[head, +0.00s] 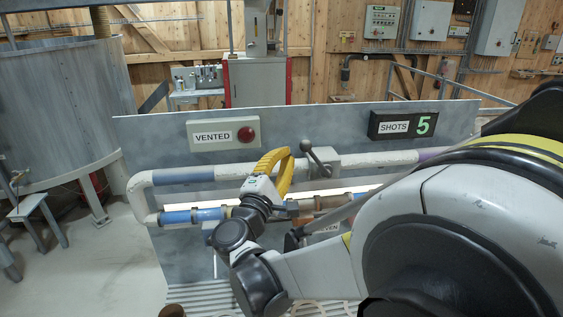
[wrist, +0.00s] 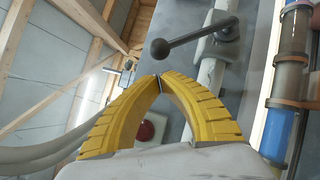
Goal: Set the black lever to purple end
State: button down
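The black lever (head: 314,158) with a ball knob is on a pale valve block (head: 328,166) on the upper white pipe. In the head view its knob points up and to the left. The pipe has a purple band (head: 430,154) right of the valve and a blue band (head: 184,175) on the left. My gripper (head: 287,153) has yellow fingers and is just left of the lever. In the wrist view the fingertips of my gripper (wrist: 159,79) meet with nothing between them. The lever (wrist: 198,38) is beyond the tips, apart from them in the picture.
A grey panel (head: 160,135) carries a VENTED sign with a red lamp (head: 221,135) and a SHOTS display (head: 403,125) reading 5. A lower pipe (head: 208,214) with blue sections runs below, partly hidden by my arm. A large grey tank (head: 58,105) stands at left.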

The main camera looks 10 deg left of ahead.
jog(key=shift+w+d+r, duration=0.35)
jog(key=shift+d, duration=0.3)
jog(key=shift+d+r+m+g+p, duration=0.3)
jog(key=shift+r+m+p, duration=0.1)
jog(key=shift+d+r, duration=0.1)
jog(key=w+d+r+m+g+y+p, duration=0.1)
jog(key=w+d+m+g+p, duration=0.1)
jog(key=d, duration=0.5)
jog(key=w+d+r+m+g+y+p, duration=0.2)
jog(key=d+m+g+p, duration=0.2)
jog(key=d+m+p, duration=0.2)
jog(key=shift+d+m, duration=0.75)
jog(key=shift+m, duration=0.15)
jog(key=shift+w, duration=0.15)
